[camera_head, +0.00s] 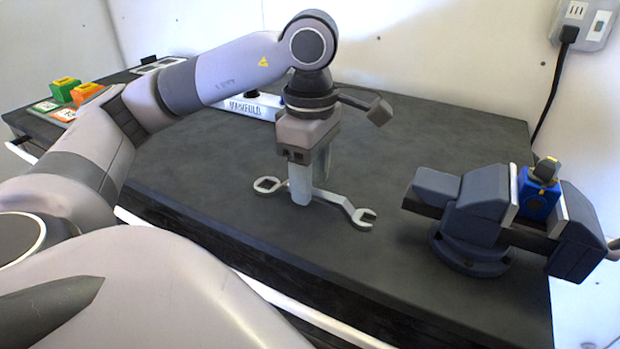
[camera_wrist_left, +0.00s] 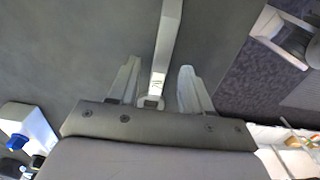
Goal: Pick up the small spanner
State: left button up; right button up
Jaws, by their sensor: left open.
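A silver spanner (camera_head: 336,199) lies on the dark bench top in the head view, its ring end at the left and its open jaw at the right. My left gripper (camera_head: 312,188) points down over the middle of it, with its two fingers apart. In the left wrist view the spanner's shaft (camera_wrist_left: 167,45) runs between the open fingers (camera_wrist_left: 159,68), with a gap on each side. The near finger hides part of the shaft in the head view. My right gripper is not in view.
A grey vise (camera_head: 478,215) stands at the right, with a blue block (camera_head: 538,203) in its jaws. A white labelled part (camera_head: 250,105) lies behind my gripper. Green (camera_head: 64,91) and orange (camera_head: 88,94) blocks sit at the far left. The bench front between spanner and vise is clear.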

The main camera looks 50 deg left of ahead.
pick_arm(q)
jog(key=shift+f, duration=0.6)
jog(key=shift+f+b, duration=0.25)
jog(key=shift+b, duration=0.05)
grip_shut()
